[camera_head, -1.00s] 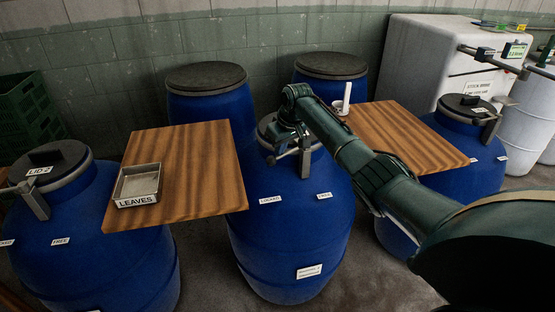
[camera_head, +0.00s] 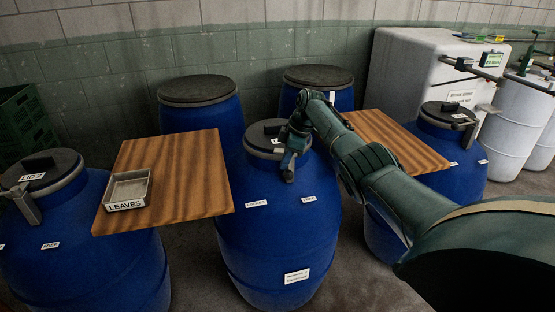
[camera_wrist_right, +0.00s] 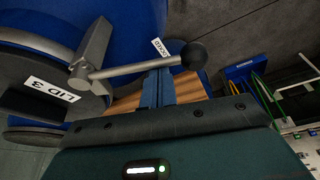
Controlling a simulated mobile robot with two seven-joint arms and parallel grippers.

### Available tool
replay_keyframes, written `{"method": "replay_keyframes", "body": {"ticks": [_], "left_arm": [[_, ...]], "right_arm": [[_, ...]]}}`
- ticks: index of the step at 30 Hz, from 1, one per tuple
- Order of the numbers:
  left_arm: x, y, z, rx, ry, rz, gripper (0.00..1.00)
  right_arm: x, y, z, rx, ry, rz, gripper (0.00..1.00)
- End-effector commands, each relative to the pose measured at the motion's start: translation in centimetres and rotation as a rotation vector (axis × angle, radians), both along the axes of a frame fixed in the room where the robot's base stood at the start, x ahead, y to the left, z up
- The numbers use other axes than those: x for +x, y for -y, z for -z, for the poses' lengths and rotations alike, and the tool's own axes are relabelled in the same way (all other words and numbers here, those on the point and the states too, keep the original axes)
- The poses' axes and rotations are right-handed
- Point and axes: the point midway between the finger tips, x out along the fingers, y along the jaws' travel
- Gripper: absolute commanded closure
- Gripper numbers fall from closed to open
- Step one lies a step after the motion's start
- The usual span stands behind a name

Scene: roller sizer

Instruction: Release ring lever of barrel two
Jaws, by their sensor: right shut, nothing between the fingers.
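The barrel labelled LID 2 (camera_head: 100,255) is blue and stands at the left in the head view. Its dark lid (camera_head: 40,168) has a grey ring lever (camera_head: 28,206) hanging at the front. My right gripper (camera_head: 290,162) is at a different barrel, the middle blue one (camera_head: 270,240). In the right wrist view this barrel's lid reads LID 3 (camera_wrist_right: 52,88). My right fingers (camera_wrist_right: 158,86) are shut and empty beside its grey lever (camera_wrist_right: 125,69), which ends in a black ball (camera_wrist_right: 194,55). Whether they touch is unclear. My left gripper is out of view.
A wooden board (camera_head: 190,180) with a LEAVES tray (camera_head: 128,188) lies between the left and middle barrels. Another board (camera_head: 400,140) is behind my right arm. More blue barrels stand behind and at right (camera_head: 455,150). A white tank (camera_head: 420,80) is at the back right.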

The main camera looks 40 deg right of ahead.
Motion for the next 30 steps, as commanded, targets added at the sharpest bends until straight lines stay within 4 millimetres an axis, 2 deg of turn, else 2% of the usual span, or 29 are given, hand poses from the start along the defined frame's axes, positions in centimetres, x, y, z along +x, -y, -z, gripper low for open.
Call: {"method": "replay_keyframes", "body": {"ticks": [2,15,30], "left_arm": [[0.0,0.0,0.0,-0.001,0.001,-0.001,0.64],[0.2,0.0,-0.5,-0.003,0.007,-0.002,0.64],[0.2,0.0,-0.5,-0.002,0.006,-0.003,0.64]], "right_arm": [[-0.6,0.6,0.1,0.000,-0.001,-0.049,1.00],[-2.1,2.9,0.0,-0.002,0.000,-0.044,1.00],[-2.4,3.7,0.0,-0.005,0.001,-0.042,1.00]]}}
